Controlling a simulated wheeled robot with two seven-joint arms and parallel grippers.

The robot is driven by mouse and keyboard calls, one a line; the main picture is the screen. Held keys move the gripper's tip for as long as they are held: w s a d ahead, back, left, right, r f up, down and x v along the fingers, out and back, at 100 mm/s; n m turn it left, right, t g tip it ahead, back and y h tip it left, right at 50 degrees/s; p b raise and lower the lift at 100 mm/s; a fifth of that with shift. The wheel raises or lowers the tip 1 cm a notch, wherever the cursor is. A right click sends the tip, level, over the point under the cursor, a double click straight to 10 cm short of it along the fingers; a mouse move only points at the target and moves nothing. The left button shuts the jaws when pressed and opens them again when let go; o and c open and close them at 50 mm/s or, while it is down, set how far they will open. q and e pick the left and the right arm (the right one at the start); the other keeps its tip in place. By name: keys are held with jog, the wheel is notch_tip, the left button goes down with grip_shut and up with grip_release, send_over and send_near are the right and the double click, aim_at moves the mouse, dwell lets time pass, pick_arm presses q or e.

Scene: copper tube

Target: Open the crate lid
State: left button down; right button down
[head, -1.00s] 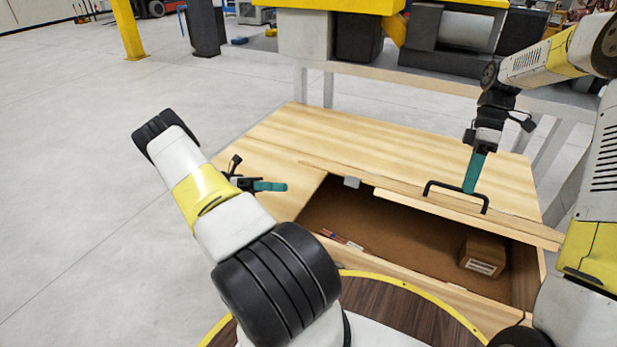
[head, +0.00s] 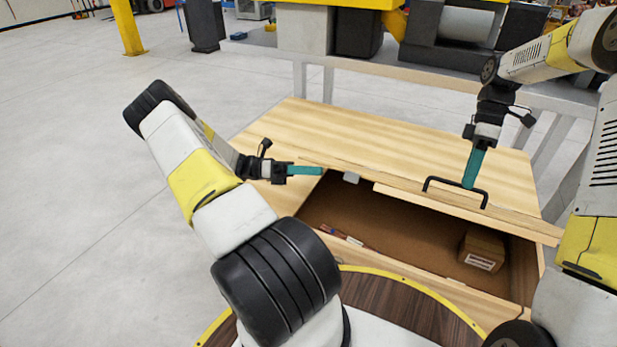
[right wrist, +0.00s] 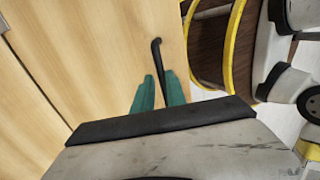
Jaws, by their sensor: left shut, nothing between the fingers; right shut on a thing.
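The wooden crate (head: 440,282) stands in front of me with its lid (head: 400,150) slid or folded back toward the far side, so part of the inside shows. A black bar handle (head: 437,181) sits on the lid's near strip. My right gripper (head: 471,184) is shut on that handle; the right wrist view shows its teal fingers (right wrist: 160,92) on either side of the black handle (right wrist: 157,48). My left gripper (head: 318,171) is shut and empty, its teal fingers pointing right above the crate's left part.
Inside the crate are a small cardboard box (head: 482,250) at the right and a thin, striped item (head: 340,236) at the left. A workbench (head: 400,75) stands behind the crate. Open floor (head: 80,200) lies to the left.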

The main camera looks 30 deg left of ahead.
jog(key=shift+w+d+f, duration=0.2)
jog(key=shift+w, duration=0.2)
pick_arm(q)
jog(key=shift+w+r+n, duration=0.2)
jog(key=shift+w+r, duration=0.15)
jog(key=shift+r, duration=0.2)
jog(key=shift+w+r+n, duration=0.2)
jog(key=shift+w+r, duration=0.1)
jog(key=shift+r, duration=0.25)
pick_arm(e)
jog(key=shift+f, duration=0.1)
